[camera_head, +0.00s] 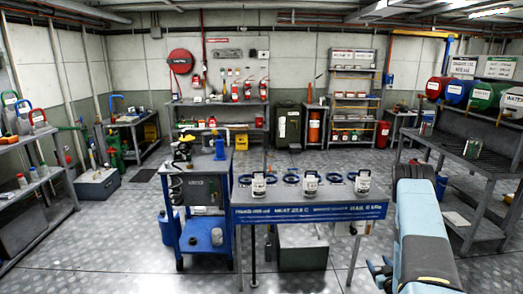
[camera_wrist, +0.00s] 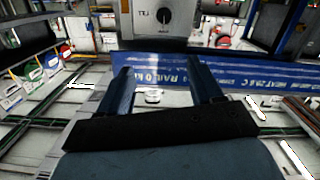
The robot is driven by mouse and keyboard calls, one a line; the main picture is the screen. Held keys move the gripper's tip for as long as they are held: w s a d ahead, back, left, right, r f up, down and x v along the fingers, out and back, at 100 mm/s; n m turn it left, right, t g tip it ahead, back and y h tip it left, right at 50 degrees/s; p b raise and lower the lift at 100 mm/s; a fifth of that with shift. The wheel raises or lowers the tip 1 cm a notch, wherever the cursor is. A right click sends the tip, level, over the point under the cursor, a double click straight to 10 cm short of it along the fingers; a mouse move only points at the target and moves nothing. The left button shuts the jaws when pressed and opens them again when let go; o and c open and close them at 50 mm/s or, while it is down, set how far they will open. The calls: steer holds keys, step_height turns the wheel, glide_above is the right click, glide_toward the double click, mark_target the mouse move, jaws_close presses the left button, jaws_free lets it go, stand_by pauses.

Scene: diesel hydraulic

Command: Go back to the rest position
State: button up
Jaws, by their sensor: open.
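My gripper (camera_wrist: 160,84) shows in the wrist view with its two dark blue fingers apart and nothing between them. In the head view my light blue arm comes in at the lower right, and my gripper (camera_head: 380,272) is low, in front of the right end of the blue-fronted table (camera_head: 310,213). In the wrist view the table's blue front strip (camera_wrist: 245,78) lies beyond the fingertips. I cannot tell how far the fingers are from it.
Several white-labelled containers (camera_head: 310,182) and blue rings stand on the table. A blue cart (camera_head: 205,226) stands to its left. A grey workbench (camera_head: 470,145) with coloured drums (camera_head: 485,96) is at the right. Open floor (camera_head: 120,235) lies left of the cart.

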steer(key=w+a+r+g+h, duration=0.1)
steer(key=w+a+r, duration=0.1)
steer(key=r, duration=0.8)
steer(key=w+a+r+m+g+h, duration=0.1)
steer(key=w+r+g, duration=0.15)
steer(key=r, duration=0.75)
steer(key=w+a+r+g, duration=0.1)
steer(key=w+a+r, duration=0.1)
steer(key=r, duration=0.8)
steer(key=s+a+r+m+g, duration=0.1)
steer(key=s+a+r, duration=0.35)
steer(key=r, duration=0.35)
steer(key=s+a+r+m+g, duration=0.1)
steer(key=s+a+r+g, duration=0.15)
steer(key=s+r, duration=0.35)
steer(key=s+a+r+g, duration=0.1)
steer(key=s+a+r, duration=0.2)
steer(key=s, duration=0.7)
steer(key=s+a+r+g+y, duration=0.1)
steer(key=s+a+r, duration=0.2)
steer(key=s, duration=0.8)
steer(key=s+a+r+g, duration=0.1)
steer(key=s+a+r, duration=0.2)
steer(key=s+a, duration=0.3)
steer(key=s, duration=0.5)
steer(key=shift+a+r+g+y, duration=0.3)
steer(key=shift+a+r, duration=0.1)
